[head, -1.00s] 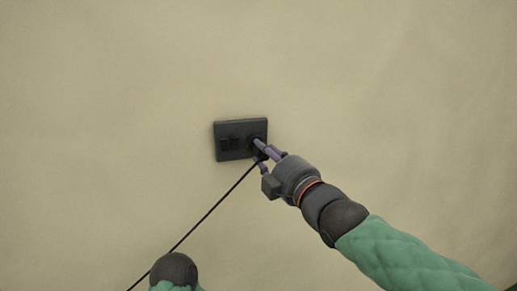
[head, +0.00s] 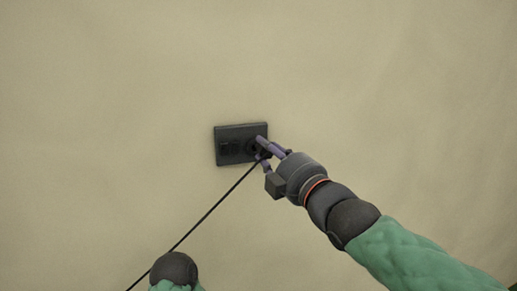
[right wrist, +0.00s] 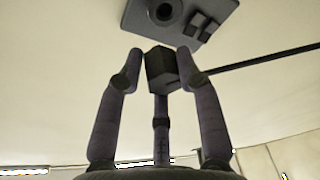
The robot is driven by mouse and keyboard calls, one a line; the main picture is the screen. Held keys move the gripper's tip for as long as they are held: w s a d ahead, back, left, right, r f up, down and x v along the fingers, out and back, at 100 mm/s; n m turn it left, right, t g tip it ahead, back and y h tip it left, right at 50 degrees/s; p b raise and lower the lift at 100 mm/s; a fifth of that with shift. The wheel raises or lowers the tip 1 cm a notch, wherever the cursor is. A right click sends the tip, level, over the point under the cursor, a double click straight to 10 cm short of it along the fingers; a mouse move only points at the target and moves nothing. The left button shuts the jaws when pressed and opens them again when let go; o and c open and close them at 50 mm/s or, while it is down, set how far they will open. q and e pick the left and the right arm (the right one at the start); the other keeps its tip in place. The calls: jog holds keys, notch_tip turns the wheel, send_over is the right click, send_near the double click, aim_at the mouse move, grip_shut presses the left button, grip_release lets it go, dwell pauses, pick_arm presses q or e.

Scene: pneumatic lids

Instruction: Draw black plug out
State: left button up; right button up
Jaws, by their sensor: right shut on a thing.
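The black plug (right wrist: 160,68) is between the fingers of my right gripper (right wrist: 161,62) in the right wrist view. The gripper is shut on it. The plug sits apart from the round socket (right wrist: 165,10) in the dark wall plate (right wrist: 133,17), with a gap between them. In the head view my right gripper (head: 262,148) is at the right side of the wall plate (head: 230,131), and its fingers hide most of the plug. My left gripper is not in view; only a rounded part of my left arm shows at the bottom.
A black cord (head: 210,211) runs from the plug down to the lower left in the head view. The plate also carries small dark switches (right wrist: 203,26). The beige wall around the plate is bare.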

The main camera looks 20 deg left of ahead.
jog(key=shift+s+d+r+p, duration=0.3)
jog(key=shift+s+r+p, duration=0.2)
jog(key=shift+r, duration=0.3)
jog(key=shift+s+d+r+p, duration=0.35)
jog(key=shift+r+p, duration=0.2)
jog(key=shift+r, duration=0.3)
jog(key=shift+s+d+r+p, duration=0.25)
jog(key=shift+s+r+p, duration=0.25)
jog(key=shift+r, duration=0.3)
